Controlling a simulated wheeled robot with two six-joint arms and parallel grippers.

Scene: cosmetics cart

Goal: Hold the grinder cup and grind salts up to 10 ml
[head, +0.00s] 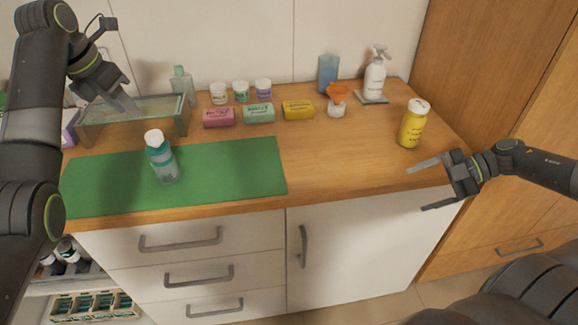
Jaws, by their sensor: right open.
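A clear bottle with a white cap and a teal band, which looks like the grinder (160,158), stands upright on the green mat (235,170). Its fill level and any scale marks are too small to read. My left gripper (128,102) hangs above and to the left of it, in front of the glass box, apart from the bottle. Its fingers overlap in this view, so its opening is unclear. My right gripper (423,187) is open and empty at the counter's front right edge, below the yellow bottle.
A glass box (182,122) stands behind the mat. Pink (218,117), teal (259,113) and yellow (298,109) packs lie in a row, with small jars behind. An orange funnel (337,92), white pump bottle (375,78) and yellow bottle (413,125) stand right. The counter's (335,160) middle right is clear.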

